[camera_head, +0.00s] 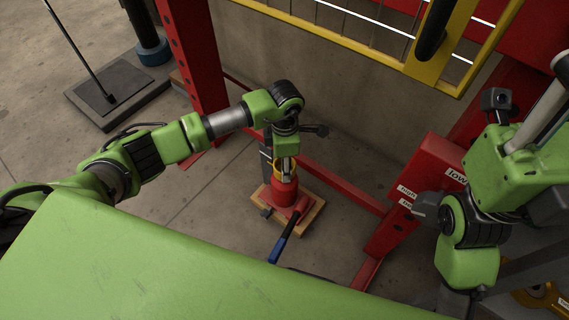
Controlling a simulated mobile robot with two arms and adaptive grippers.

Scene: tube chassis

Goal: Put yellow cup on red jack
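The red jack (284,192) stands upright on a wooden base on the floor near the middle, its blue and black handle (283,240) reaching down toward the front. A small yellow cup (278,167) shows right at the top of the jack; I cannot tell whether it rests on it or is just above. My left gripper (287,166) points down at the cup, with its fingers overlapping it. The fingers are too small here to tell whether they are closed on it. My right arm is at the right; its gripper fingers are not visible.
A red frame with a post (197,55) and a low beam (340,185) stands behind and right of the jack. A yellow mesh guard (395,62) hangs above. A black-based stand (112,88) is at upper left. Floor left of the jack is clear.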

